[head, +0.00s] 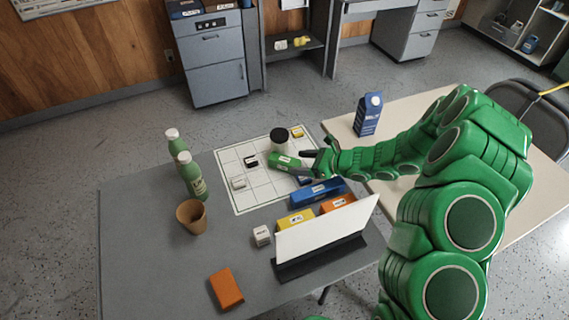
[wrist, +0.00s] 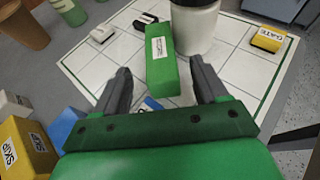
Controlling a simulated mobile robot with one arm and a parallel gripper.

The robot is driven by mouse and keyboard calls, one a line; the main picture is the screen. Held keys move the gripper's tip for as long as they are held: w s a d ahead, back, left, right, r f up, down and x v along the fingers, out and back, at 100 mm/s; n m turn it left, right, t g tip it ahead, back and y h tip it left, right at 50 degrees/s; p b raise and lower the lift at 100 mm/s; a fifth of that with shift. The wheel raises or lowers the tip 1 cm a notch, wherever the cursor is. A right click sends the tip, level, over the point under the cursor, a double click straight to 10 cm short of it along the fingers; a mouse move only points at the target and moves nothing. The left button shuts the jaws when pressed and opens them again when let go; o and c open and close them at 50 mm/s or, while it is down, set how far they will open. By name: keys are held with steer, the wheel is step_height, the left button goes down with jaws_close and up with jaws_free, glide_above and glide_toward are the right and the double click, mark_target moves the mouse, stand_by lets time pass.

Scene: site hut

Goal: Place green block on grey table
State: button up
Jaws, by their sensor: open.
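The green block (head: 285,161), with a white label, is over the white grid sheet on the grey table (head: 140,250); I cannot tell whether it rests flat on the sheet. My gripper (head: 312,162) is open at the block's right end. In the wrist view the green block (wrist: 161,75) points away from me, its near end between the open fingertips (wrist: 161,80), with a gap on each side. A white jar with a black lid (head: 280,138) stands close behind the block and touches or nearly touches it.
On the grey table are green bottles (head: 192,176), a brown cup (head: 191,215), an orange block (head: 226,289), a blue block (head: 317,192), a yellow block (head: 296,222) and a white panel (head: 328,228). A cream table (head: 420,110) holds a blue carton (head: 368,114). The grey table's left front is clear.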

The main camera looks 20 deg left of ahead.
mark_target(291, 161)
steer(key=shift+x, duration=2.3)
steer(key=c, duration=1.2)
steer(key=shift+r, duration=0.1)
steer(key=shift+r, duration=0.1)
step_height(291, 161, up, 18)
steer(key=w+d+r+m+t+h, duration=0.1)
steer(key=w+d+r+m+t, duration=0.4)
steer(key=d, duration=0.3)
steer(key=w+d+r+m+t+h, duration=0.1)
steer(key=w+d+r+m+t, duration=0.2)
steer(key=w+d, duration=0.5)
steer(key=d+r+m+t+h, duration=0.1)
steer(key=d+r+m+h, duration=0.1)
steer(key=d, duration=0.5)
steer(key=w+d+r+m+t+h, duration=0.1)
steer(key=d+r+m+t+h, duration=0.1)
steer(key=d, duration=0.6)
steer(key=w+d+r+m+t+h, duration=0.1)
steer(key=d+r+m+h, duration=0.1)
steer(key=d, duration=0.6)
steer(key=shift+w+r+t+h, duration=0.15)
steer(key=shift+r+t+h, duration=0.15)
steer(key=shift+r+h, duration=0.4)
